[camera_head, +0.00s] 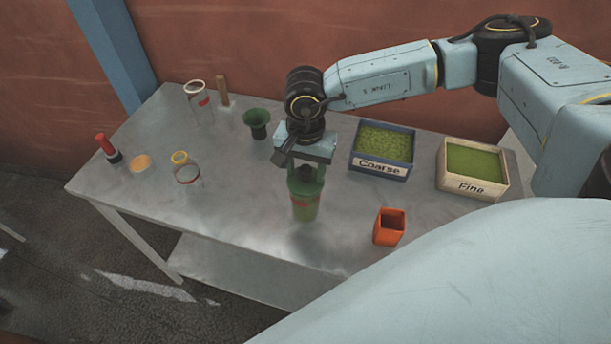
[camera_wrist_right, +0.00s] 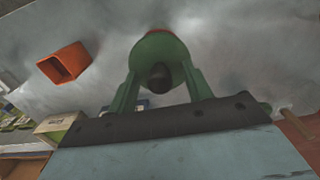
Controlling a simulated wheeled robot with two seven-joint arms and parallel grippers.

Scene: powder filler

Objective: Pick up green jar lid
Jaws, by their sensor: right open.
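A green jar (camera_head: 304,209) with a reddish band stands upright near the front middle of the metal table. Its green lid (camera_head: 303,187) sits on top and also shows in the right wrist view (camera_wrist_right: 158,47), with a dark knob (camera_wrist_right: 160,78) at its centre. My right gripper (camera_head: 306,173) is directly above the jar, pointing down, with its fingers on either side of the knob. In the right wrist view the gripper (camera_wrist_right: 160,72) is open; whether the fingers touch the lid cannot be told. My left gripper is not in view.
An orange square cup (camera_head: 389,227) stands right of the jar. The Coarse box (camera_head: 380,167) and Fine box (camera_head: 471,187) are behind it. A dark green funnel (camera_head: 257,119), clear jars (camera_head: 187,174), and a red-topped bottle (camera_head: 106,147) stand left. The table's front middle-left is clear.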

